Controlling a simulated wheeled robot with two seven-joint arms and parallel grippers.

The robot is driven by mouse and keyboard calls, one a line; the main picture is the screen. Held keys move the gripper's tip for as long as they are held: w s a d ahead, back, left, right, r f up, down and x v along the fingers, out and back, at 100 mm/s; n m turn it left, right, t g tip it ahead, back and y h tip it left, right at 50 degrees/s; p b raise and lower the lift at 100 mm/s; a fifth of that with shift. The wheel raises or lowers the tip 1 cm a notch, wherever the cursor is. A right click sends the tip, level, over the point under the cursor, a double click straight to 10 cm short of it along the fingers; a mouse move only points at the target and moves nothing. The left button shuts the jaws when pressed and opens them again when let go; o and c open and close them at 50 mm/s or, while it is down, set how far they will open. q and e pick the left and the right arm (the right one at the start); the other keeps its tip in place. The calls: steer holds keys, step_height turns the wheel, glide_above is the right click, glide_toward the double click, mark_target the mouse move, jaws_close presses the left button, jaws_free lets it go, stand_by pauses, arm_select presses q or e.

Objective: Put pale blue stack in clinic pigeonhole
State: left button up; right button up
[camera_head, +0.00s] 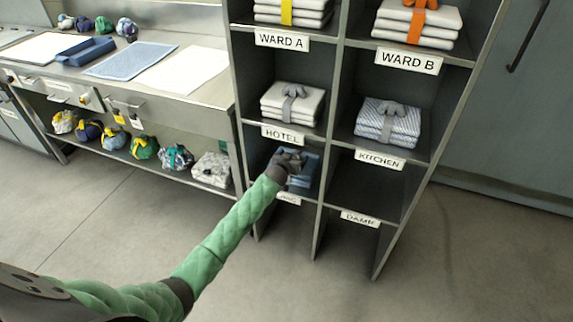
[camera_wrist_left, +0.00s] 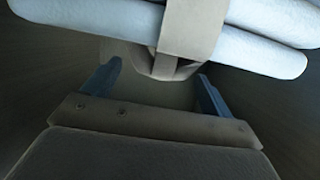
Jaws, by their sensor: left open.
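The pale blue stack (camera_head: 308,171) sits inside the pigeonhole below the HOTEL label, largely hidden by my left gripper (camera_head: 291,161). That compartment's own label (camera_head: 288,198) is partly covered by my arm; its visible end reads like CLINIC. In the left wrist view, the stack's folded layers (camera_wrist_left: 262,48) cross the top, with a beige band (camera_wrist_left: 193,28) around them. My left gripper's two fingers (camera_wrist_left: 158,80) are apart, on either side of the band's lower knot or loop (camera_wrist_left: 165,65). I cannot tell whether they touch it. My right gripper is not in view.
A white stack (camera_head: 292,103) is in HOTEL and a striped stack (camera_head: 388,122) in KITCHEN. The DAMP compartment (camera_head: 365,190) looks empty. Upright dividers stand close on both sides of my gripper. A steel bench (camera_head: 190,98) with several wrapped bundles below stands at left.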

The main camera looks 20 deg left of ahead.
arm_select(q)
steer(key=v, duration=0.8)
steer(key=s+d+f+g, duration=0.2)
steer(key=s+d+f, duration=0.15)
steer(key=s, duration=0.45)
steer(key=s+d+f+g+h, duration=0.1)
steer(key=s+d+f, duration=0.2)
steer(key=s+d, duration=0.35)
steer(key=s+d+f+g, duration=0.2)
steer(key=s+f, duration=0.1)
steer(key=s, duration=0.6)
steer(key=s+d+m+g+h, duration=0.1)
steer(key=s+d, duration=0.4)
steer(key=s, duration=0.8)
steer(key=s+d+r+m+g+h, duration=0.1)
steer(key=s+d+g, duration=0.3)
steer(key=s, duration=1)
steer(key=shift+s+d+r, duration=0.2)
steer(key=shift+d+r, duration=0.1)
steer(key=shift+d, duration=0.1)
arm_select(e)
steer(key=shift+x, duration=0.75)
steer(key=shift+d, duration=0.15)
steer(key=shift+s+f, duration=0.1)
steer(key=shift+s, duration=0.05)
